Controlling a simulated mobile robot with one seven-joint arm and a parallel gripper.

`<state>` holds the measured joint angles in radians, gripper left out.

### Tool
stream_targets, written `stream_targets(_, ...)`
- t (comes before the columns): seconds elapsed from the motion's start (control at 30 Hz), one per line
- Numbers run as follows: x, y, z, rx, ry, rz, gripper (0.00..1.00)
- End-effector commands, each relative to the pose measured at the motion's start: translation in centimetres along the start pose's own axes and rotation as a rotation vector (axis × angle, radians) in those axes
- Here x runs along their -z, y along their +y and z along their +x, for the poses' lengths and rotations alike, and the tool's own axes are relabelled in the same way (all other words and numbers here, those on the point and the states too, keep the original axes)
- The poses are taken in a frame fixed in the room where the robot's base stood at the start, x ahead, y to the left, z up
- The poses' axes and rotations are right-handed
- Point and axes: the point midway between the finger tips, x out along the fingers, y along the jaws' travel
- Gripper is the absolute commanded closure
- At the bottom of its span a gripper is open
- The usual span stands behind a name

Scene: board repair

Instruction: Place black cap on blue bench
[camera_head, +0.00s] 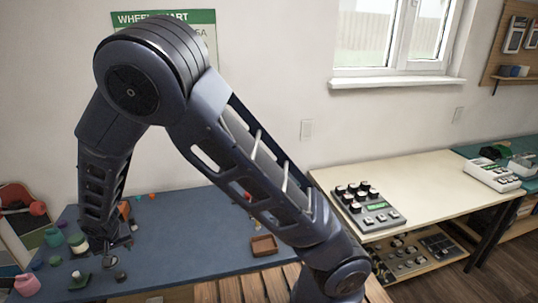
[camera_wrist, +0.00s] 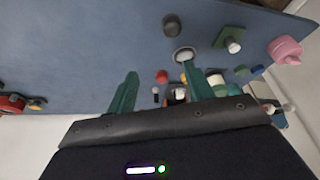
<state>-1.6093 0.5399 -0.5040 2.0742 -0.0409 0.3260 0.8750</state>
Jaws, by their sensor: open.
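The blue bench (camera_head: 190,225) runs along the wall at the left, and its top fills much of the wrist view (camera_wrist: 90,45). A small dark cap-like piece (camera_wrist: 172,25) sits on it, beyond my fingertips; it appears to be the dark piece near the front edge in the head view (camera_head: 121,276). I cannot be sure that it is the black cap. My gripper (camera_wrist: 160,78) is open over the bench, its green fingers apart with nothing held between them. A grey round piece with a pale top (camera_wrist: 184,54) lies close to the right fingertip, partly hidden by it.
A green plate with a pale stud (camera_wrist: 232,45) and a pink mug (camera_wrist: 285,50) stand near the cap. A brown tray (camera_head: 264,246) sits at the bench's right. A cream table (camera_head: 430,190) holds a knobbed panel (camera_head: 367,210). The bench middle looks fairly clear.

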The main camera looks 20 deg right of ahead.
Motion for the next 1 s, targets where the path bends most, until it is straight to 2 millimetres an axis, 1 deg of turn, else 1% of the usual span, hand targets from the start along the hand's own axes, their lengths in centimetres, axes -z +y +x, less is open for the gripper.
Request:
stream_targets(0.03,1.3,1.8,-0.9,0.003,-0.008,0.024,0.48)
stream_targets(0.17,3.8,6.4,-3.1,0.006,-0.037,0.067,0.48)
stream_targets(0.2,4.4,7.9,-3.9,0.007,-0.046,0.080,0.48)
stream_targets(0.27,5.3,10.1,-5.0,0.010,-0.057,0.097,0.48)
stream_targets(0.3,5.9,11.5,-5.8,0.012,-0.063,0.109,0.48)
stream_targets(0.37,6.6,13.7,-6.9,0.016,-0.072,0.125,0.48)
stream_targets(0.5,7.8,18.8,-9.8,0.026,-0.087,0.160,0.48)
stream_targets(0.57,8.2,20.9,-11.0,0.031,-0.090,0.174,0.48)
stream_targets(0.6,8.3,22.4,-11.9,0.034,-0.092,0.182,0.48)
stream_targets(0.67,8.4,24.5,-13.1,0.037,-0.094,0.195,0.48)
stream_targets(0.7,8.5,25.9,-14.0,0.040,-0.094,0.203,0.48)
stream_targets(0.77,8.4,27.9,-15.3,0.044,-0.094,0.213,0.48)
stream_targets(0.8,8.3,29.3,-16.2,0.046,-0.093,0.221,0.48)
stream_targets(1.0,7.1,35.6,-20.5,0.052,-0.080,0.251,0.48)
